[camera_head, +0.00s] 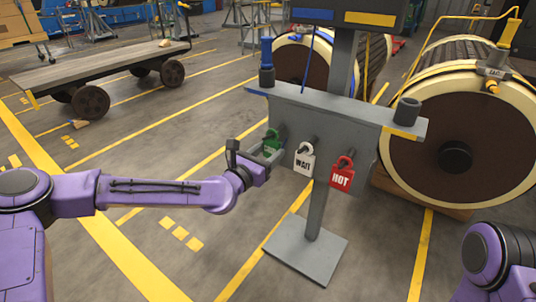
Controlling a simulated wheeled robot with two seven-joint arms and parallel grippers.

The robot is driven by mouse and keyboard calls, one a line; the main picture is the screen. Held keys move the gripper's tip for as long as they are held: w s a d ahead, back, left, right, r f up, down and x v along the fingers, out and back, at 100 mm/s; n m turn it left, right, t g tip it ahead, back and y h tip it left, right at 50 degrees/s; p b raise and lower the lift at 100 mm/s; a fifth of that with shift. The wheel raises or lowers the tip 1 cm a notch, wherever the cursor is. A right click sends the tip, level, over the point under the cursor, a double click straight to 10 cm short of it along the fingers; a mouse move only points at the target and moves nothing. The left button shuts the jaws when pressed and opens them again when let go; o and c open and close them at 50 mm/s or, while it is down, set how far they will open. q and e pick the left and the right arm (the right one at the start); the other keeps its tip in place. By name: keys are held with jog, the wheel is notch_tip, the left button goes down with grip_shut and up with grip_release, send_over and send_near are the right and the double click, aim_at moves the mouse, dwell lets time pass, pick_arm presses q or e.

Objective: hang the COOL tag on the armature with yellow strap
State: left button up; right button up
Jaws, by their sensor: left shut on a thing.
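The green tag (272,141), whose lettering is too small to read, is at the left of a row of padlock-shaped tags on the grey stand (330,112). My left gripper (262,153) is shut on it, with the tag still close against the stand's panel. I cannot tell whether it is still on its peg. The armature with the yellow strap (440,150) is the large brown-faced drum at the right, with a yellow bar (507,32) over it and a small grey bracket (494,72) on its rim. My right gripper is out of view.
A white WAIT tag (304,160) and a red HOT tag (341,175) hang close beside the green one. A second armature (293,62) with a blue strap (309,60) stands behind the stand. A flat cart (100,67) is at the upper left. Floor is open at left.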

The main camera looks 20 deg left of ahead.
pick_arm(q)
jog(key=r+p+v, duration=0.1)
jog(key=v, duration=0.6)
jog(key=shift+s+r, duration=0.15)
jog(key=shift+r, duration=0.15)
dwell(0.3)
